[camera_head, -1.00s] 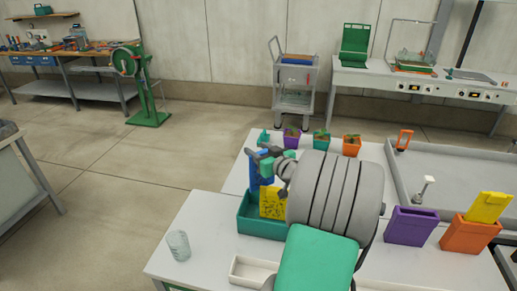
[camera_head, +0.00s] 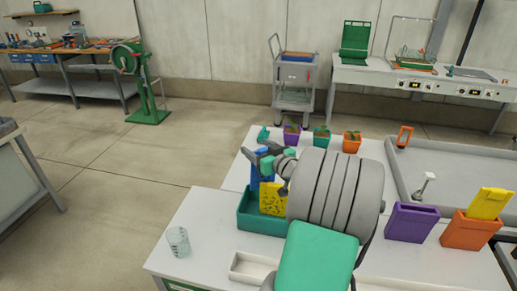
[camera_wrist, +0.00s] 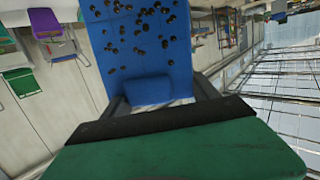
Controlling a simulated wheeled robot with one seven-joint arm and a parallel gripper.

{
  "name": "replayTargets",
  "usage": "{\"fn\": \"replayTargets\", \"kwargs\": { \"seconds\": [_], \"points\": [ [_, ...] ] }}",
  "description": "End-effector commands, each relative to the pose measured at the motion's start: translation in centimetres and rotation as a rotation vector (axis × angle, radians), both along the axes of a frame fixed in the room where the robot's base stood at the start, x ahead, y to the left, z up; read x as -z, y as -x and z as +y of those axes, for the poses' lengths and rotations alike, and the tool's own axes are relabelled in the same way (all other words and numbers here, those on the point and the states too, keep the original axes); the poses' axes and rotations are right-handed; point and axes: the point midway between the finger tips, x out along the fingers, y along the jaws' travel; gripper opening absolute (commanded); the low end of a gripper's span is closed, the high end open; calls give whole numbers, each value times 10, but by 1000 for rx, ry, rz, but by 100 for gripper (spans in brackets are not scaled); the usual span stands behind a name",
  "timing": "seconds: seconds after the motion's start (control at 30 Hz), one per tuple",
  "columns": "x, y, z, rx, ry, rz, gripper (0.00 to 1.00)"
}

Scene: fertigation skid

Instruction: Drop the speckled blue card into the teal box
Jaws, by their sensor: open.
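The speckled blue card (camera_head: 262,174) stands upright behind a speckled yellow card (camera_head: 272,199) at the teal box (camera_head: 262,224). Its lower part is hidden by the yellow card and the box wall. I cannot see whether it touches the box floor. In the wrist view the blue card (camera_wrist: 140,45) shows dark specks and a plain blue tab near the jaws. My gripper (camera_head: 268,155) is just above the card, at its top edge. Its dark fingers (camera_wrist: 160,98) stand apart on either side of the tab, with a gap visible.
A white tray (camera_head: 250,268) and a glass beaker (camera_head: 178,242) stand near the box. Purple (camera_head: 411,223) and orange (camera_head: 468,231) holders stand at the right, the orange with a yellow card. Small potted plants (camera_head: 321,136) line the back.

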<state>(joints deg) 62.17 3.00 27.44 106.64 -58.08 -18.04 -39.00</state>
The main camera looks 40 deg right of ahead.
Motion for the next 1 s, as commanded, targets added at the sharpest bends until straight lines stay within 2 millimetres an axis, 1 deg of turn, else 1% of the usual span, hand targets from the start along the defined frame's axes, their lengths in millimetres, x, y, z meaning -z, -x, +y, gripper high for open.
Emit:
{"fn": "replayTargets", "kwargs": {
  "seconds": [0.1, 0.2, 0.23, 0.27, 0.5, 0.6, 0.7, 0.8, 0.87, 0.93, 0.97, 1.0],
  "points": [
    [-2, 0, 0, 0, 0, 0, 68],
    [-12, 0, 0, 0, -1, 0, 68],
    [-7, 6, -1, 3, -1, 0, 68],
    [-6, 13, 0, 5, 1, 0, 68],
    [-15, 77, 8, 7, 2, -1, 68],
    [-19, 98, 11, 7, 1, 0, 68],
    [-22, 112, 13, 4, 1, 0, 68],
    [-24, 118, 15, 1, 0, 0, 68],
    [-24, 117, 17, -3, -1, 4, 68],
    [-19, 109, 28, -30, -7, 33, 68],
    [-15, 103, 37, -50, -11, 58, 68],
    [-8, 93, 55, -86, -21, 104, 68]
  ]
}}
